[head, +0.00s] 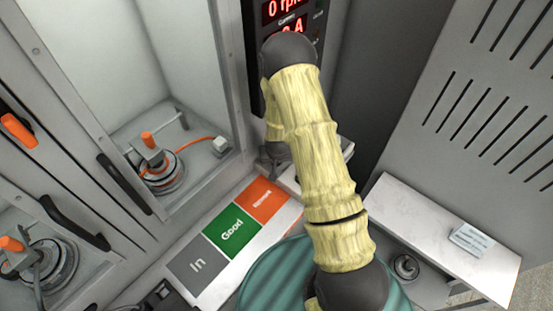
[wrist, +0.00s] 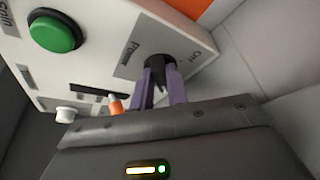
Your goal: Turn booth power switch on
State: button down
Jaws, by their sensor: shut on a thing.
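The booth power switch (wrist: 157,64) is a black rotary knob on a pale control box (wrist: 110,50) in the wrist view. Lettering that looks like "Power" and "On" is printed on either side of it. The purple fingers of my gripper (wrist: 161,79) are shut on the knob, one on each side. The fingers hide part of the knob, so its exact angle is hard to read. In the head view my arm covers most of the control box and the switch.
A green button (wrist: 55,33) marked "Spin" sits on the same box. An orange-tipped part (wrist: 114,104) and a white knob (wrist: 66,114) are near my gripper. The head view shows a red-digit display (head: 285,12), a green "Good" panel (head: 229,231) and a motor fixture (head: 160,172).

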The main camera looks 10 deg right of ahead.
jog(key=shift+w, duration=0.1)
jog(key=c, duration=1.4)
grip_release()
jog(key=shift+r, duration=0.1)
jog(key=b+v, duration=0.1)
jog(key=v, duration=1.6)
jog(key=shift+r, duration=0.1)
jog(key=s+r, duration=0.3)
jog(key=s, duration=0.1)
jog(key=s+d+r+n+g, duration=0.1)
jog(key=s+r, duration=0.2)
jog(key=s, duration=0.2)
jog(key=s+r+n, duration=0.1)
jog(key=s+r, duration=0.2)
jog(key=s, duration=0.2)
jog(key=shift+d+r+g+y, duration=0.1)
jog(key=shift+d+g+y, duration=0.2)
jog(key=shift+g+y, duration=0.1)
